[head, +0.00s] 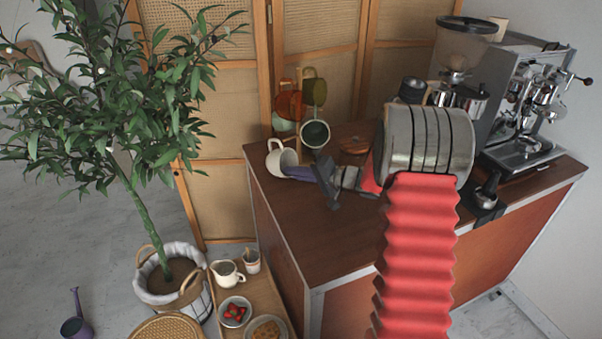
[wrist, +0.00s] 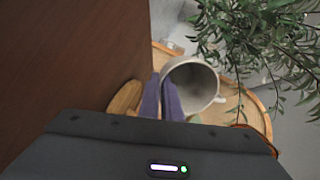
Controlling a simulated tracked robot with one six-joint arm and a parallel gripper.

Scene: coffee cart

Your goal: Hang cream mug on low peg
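The cream mug (head: 285,158) is at the back left corner of the cart top in the head view, tilted, its handle to the left. My gripper (head: 299,173) reaches it from the right with purple fingers. In the wrist view the mug (wrist: 201,82) shows its open mouth, and my gripper's fingers (wrist: 161,98) are close together at its left rim, apparently shut on its wall. The wooden mug stand (head: 299,104) is just behind and right of the mug. Its low pegs are largely hidden by hanging mugs, so I cannot make out a free one.
Dark green (head: 315,134), olive (head: 314,92) and orange (head: 287,104) mugs crowd the stand. A coffee machine (head: 525,95) and grinder (head: 462,50) stand at the right. A leafy plant (head: 140,90) is left of the cart. A low table holds a cream pitcher (head: 227,273).

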